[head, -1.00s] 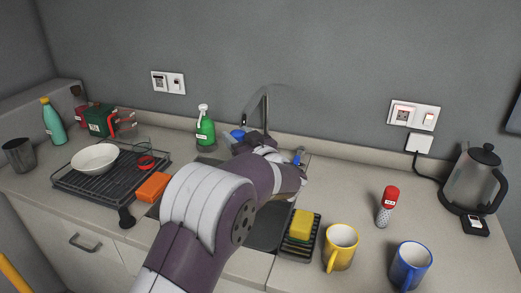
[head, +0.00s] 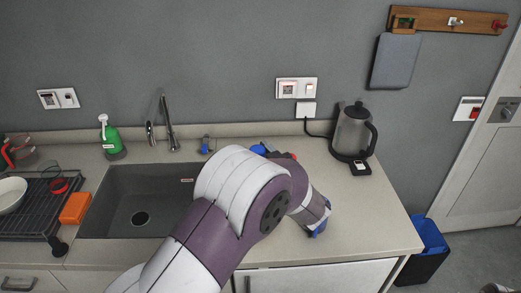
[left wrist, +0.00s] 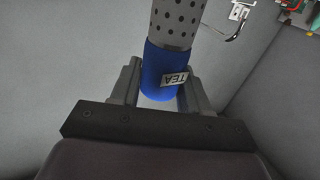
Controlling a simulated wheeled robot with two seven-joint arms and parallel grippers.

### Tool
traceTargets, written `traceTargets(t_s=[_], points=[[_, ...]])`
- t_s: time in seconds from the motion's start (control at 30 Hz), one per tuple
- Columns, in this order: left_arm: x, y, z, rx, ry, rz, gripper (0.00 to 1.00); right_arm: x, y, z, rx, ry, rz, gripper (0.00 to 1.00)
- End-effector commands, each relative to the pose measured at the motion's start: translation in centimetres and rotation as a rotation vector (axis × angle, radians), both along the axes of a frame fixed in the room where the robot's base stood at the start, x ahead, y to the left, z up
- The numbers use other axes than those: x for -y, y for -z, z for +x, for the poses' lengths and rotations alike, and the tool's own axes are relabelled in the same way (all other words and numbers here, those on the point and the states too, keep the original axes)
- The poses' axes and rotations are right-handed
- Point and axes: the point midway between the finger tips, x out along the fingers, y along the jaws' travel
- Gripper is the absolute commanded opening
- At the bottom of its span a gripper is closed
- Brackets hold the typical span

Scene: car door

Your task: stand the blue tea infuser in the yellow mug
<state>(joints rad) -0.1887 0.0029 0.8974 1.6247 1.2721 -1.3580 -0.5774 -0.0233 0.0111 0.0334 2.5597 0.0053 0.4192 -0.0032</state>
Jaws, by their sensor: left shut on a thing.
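The blue tea infuser (left wrist: 163,72), with a blue cap marked TEA and a perforated metal body, is in the left wrist view. My left gripper (left wrist: 160,92) is shut on its blue cap. The metal body extends toward the top of that view. The yellow mug is not visible in either current view; my left arm covers part of the counter. My right gripper is not in view.
A sink (head: 130,212) is left of my arm. A kettle (head: 353,131) stands at the right back. An orange sponge (head: 75,208) and dish rack (head: 40,205) are at left.

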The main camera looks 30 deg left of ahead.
Motion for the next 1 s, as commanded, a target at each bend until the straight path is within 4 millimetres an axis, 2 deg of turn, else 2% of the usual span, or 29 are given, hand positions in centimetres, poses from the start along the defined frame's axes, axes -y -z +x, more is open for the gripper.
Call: traceTargets(t_s=[0.03, 0.47, 1.0], points=[[0.0, 0.8, 0.0, 0.0, 0.0, 0.0, 0.0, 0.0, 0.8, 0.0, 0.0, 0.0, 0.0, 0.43], [0.0, 5.5, 0.0, 0.001, 0.001, 0.0, 0.0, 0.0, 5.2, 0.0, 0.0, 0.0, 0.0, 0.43], [0.0, 11.2, 0.0, 0.001, 0.001, 0.001, 0.0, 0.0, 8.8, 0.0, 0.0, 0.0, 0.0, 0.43]])
